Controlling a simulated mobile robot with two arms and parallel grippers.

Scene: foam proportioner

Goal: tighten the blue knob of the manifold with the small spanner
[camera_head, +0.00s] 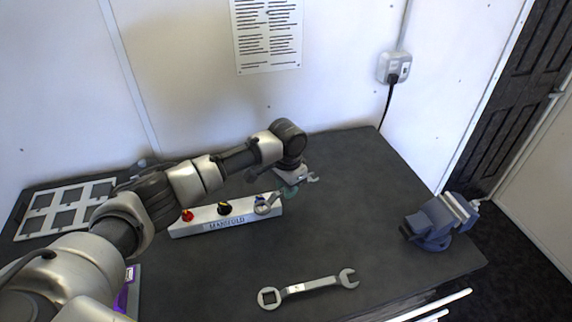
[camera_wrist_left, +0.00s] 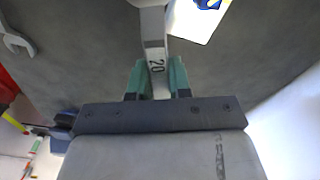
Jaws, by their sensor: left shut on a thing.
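My left gripper (camera_head: 289,191) is shut on the small spanner (camera_head: 271,199), whose shaft marked "20" shows between the green fingertips (camera_wrist_left: 157,80) in the left wrist view. The spanner's open jaw (camera_head: 313,178) sticks out to the right of the gripper. Its other end overlaps the blue knob (camera_head: 260,201) in the head view. In the left wrist view that end is cut off at the top, and the blue knob (camera_wrist_left: 208,3) shows beside the shaft; I cannot tell whether they touch. The white manifold (camera_head: 210,229) lies on the table. My right gripper is not in view.
A larger spanner (camera_head: 305,288) lies at the table's front. A blue vise (camera_head: 432,224) stands at the right edge. The manifold also has a red knob (camera_head: 187,216) and a black-and-yellow knob (camera_head: 224,208). The right-middle table is clear.

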